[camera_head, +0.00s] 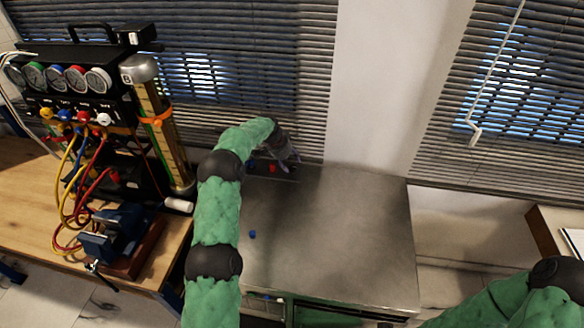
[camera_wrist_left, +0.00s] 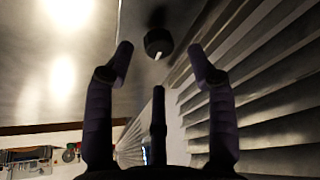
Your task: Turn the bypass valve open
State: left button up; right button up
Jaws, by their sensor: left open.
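A black round knob with a white pointer line (camera_wrist_left: 158,42) stands on a grey metal surface in the left wrist view. It lies just beyond my left gripper's fingertips, between them in the picture, apart from them. I cannot tell for sure that it is the bypass valve. My left gripper (camera_head: 287,157) is over the back of the metal cabinet top (camera_head: 340,235), close to the window blinds. Its fingers are spread and empty in the left wrist view (camera_wrist_left: 160,68). The knob is not clearly visible in the head view. My right arm shows at bottom right; its gripper is out of frame.
A gauge rig (camera_head: 68,75) with coloured knobs and hoses stands on the wooden bench at left, beside a blue vise (camera_head: 115,232). Small red (camera_head: 272,168) and blue (camera_head: 252,234) pieces are on the cabinet top. Its right part is clear. Blinds (camera_head: 300,80) hang behind.

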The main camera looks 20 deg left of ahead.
aim_at(293, 167)
pick_arm(q)
jog(key=shift+x, duration=1.95)
jog(key=shift+r, duration=0.1)
jog(key=c, duration=1.1)
